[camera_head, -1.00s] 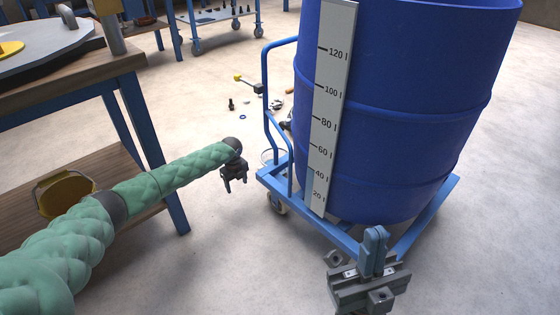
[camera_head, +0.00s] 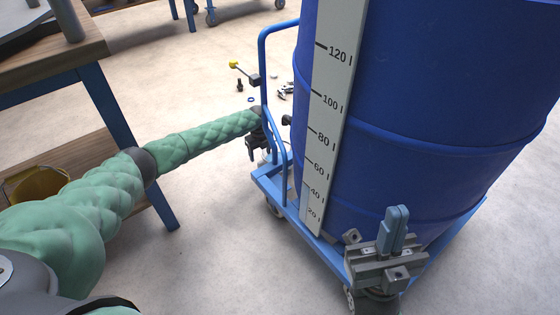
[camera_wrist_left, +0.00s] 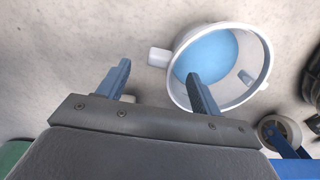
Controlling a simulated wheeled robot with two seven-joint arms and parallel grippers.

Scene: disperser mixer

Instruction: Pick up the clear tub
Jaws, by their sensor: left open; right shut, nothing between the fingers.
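The clear tub (camera_wrist_left: 215,55) is a round, pale, open-topped tub with blue showing inside and a lug on its left side. It stands on the floor in the left wrist view. My left gripper (camera_wrist_left: 158,68) is open above it. One finger overlaps the tub's opening and the other is outside its left wall, with the lug showing between them. I cannot tell how high the fingers are above the rim. In the head view my left gripper (camera_head: 257,148) is beside the cart handle, and the tub is mostly hidden there. My right gripper (camera_head: 395,225) is shut and empty, before the drum.
A large blue drum (camera_head: 430,120) with a litre scale (camera_head: 325,110) stands on a blue cart (camera_head: 265,180) close to my left gripper. A cart wheel (camera_wrist_left: 278,132) is near the tub. A workbench (camera_head: 60,65) is at left. Small parts (camera_head: 285,90) lie on the floor behind.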

